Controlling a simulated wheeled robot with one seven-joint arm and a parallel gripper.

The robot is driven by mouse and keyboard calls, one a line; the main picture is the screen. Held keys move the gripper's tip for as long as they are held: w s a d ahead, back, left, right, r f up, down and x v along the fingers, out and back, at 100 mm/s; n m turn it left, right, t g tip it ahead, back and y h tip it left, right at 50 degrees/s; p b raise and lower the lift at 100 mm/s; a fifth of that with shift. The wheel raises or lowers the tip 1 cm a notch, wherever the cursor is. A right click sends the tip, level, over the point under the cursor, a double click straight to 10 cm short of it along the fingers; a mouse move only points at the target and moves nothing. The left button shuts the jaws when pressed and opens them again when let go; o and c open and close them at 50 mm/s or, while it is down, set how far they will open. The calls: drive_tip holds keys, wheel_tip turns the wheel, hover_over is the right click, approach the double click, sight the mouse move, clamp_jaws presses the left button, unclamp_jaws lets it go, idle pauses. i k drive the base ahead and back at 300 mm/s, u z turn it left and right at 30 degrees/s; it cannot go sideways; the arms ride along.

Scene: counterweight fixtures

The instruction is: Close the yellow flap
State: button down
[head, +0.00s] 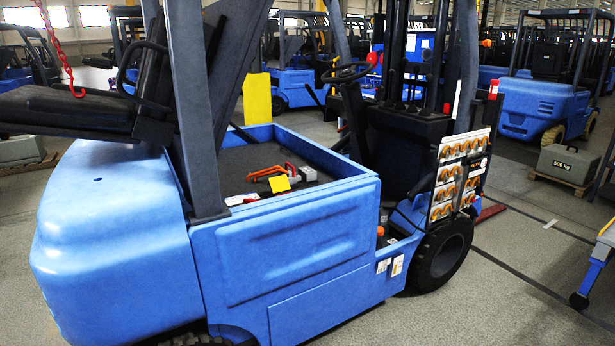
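A flat yellow panel (257,97) stands upright at the far edge of the open compartment of the near blue forklift (285,240). It looks like a raised flap, but its hinge cannot be made out. A second, small yellow piece (280,184) lies inside the compartment, next to a red-orange handle or cable (268,172). I cannot tell from this view which yellow piece is the flap. My gripper is not in view.
The forklift's dark seat hood (75,108) is tilted up at left, beside grey roof posts (195,110). A panel of orange knobs (460,172) stands at right. A 500 kg weight (567,164) sits on a pallet.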

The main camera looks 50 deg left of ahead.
sight(279, 183)
drive_tip(key=u, duration=1.5)
drive_tip(key=i, duration=1.25)
drive_tip(key=u, duration=0.9)
drive_tip(key=i, duration=1.65)
